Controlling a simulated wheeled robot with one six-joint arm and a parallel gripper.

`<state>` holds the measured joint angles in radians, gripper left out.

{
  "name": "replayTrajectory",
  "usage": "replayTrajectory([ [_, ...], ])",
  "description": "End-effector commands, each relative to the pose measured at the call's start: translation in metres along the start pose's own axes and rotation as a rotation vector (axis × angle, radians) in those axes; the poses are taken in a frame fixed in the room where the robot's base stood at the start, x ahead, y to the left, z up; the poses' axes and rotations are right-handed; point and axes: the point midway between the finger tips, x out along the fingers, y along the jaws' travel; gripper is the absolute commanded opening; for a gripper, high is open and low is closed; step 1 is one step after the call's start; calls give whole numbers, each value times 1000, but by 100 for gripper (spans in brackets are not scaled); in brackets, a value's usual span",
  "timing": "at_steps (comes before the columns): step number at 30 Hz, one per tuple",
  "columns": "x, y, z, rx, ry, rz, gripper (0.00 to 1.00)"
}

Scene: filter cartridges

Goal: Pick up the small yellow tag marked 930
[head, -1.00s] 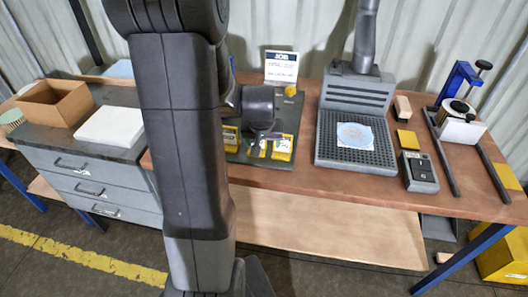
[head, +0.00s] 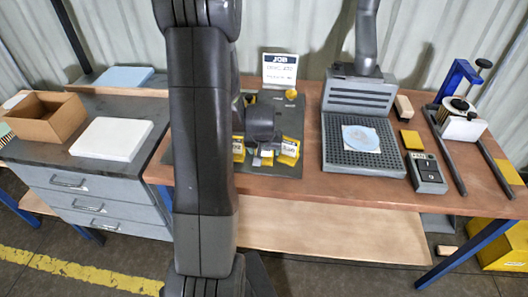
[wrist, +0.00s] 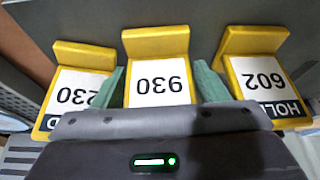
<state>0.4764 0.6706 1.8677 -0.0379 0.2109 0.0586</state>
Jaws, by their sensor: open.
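The yellow tag marked 930 (wrist: 160,75) stands in the middle of a row of three in the wrist view, its white label facing the camera with the digits upside down. My gripper (wrist: 161,84) is open, with one green finger on each side of this tag. Whether the fingers touch it I cannot tell. A similar tag (wrist: 76,85), its number partly hidden, is at left, and one marked 602 (wrist: 262,78) is at right. In the head view my gripper (head: 262,152) is over the row and largely hides the middle tag.
The tags stand on a dark mat (head: 285,170) with a white JOB sign (head: 280,69) behind. A grey perforated station (head: 360,155) is to the right, then a small control box (head: 427,172). Neighbouring tags sit close outside both fingers.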

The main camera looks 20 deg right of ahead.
Motion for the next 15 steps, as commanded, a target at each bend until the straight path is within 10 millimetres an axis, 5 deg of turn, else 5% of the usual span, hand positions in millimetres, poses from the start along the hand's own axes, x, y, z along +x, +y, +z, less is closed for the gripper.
replayTrajectory([
  [8, 2, 0, 0, 0, 0, 0, 67],
  [15, 2, 0, 0, 0, 1, 0, 32],
])
